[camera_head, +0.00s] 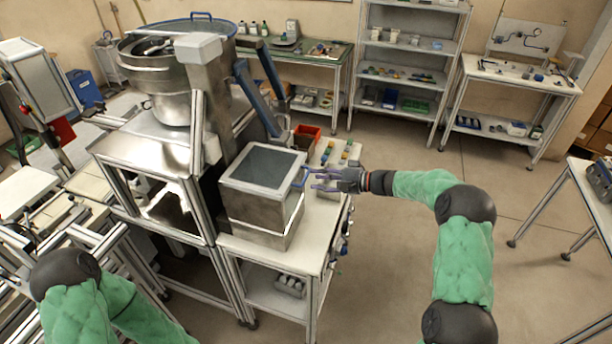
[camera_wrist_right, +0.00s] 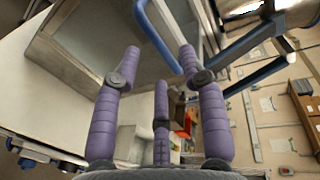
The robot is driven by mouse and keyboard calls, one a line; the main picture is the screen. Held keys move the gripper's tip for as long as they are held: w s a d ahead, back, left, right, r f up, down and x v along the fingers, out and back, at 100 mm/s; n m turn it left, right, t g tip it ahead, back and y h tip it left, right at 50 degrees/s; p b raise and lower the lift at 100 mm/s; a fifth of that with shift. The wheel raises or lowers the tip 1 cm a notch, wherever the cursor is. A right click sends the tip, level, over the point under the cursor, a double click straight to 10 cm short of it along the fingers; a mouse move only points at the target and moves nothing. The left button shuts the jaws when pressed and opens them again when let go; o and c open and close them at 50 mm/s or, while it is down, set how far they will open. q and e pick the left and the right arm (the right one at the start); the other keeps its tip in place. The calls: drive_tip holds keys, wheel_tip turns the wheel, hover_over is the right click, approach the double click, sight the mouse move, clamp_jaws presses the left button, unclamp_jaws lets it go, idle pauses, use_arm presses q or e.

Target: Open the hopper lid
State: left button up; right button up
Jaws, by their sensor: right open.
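The hopper (camera_head: 258,215) is a square metal box on a white bench. Its lid (camera_head: 262,167), a metal frame with a dark panel, lies shut on top. A blue handle (camera_head: 301,177) sticks out at the lid's right edge. My right gripper (camera_head: 316,181) is open, with its purple fingers at the handle. In the right wrist view the blue handle (camera_wrist_right: 156,36) shows between the two upper fingertips; I cannot tell whether they touch it. My left arm comes in at the lower left, but its gripper is out of view.
A large round metal bowl (camera_head: 160,75) on a frame stands left of and behind the hopper. Small coloured parts and a red bin (camera_head: 306,138) lie behind it on the bench (camera_head: 322,212). The floor (camera_head: 390,260) to the right is clear.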

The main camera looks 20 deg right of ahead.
sight(306, 176)
drive_tip(key=shift+p+x, duration=0.3)
drive_tip(key=shift+x, duration=2.1)
clamp_jaws()
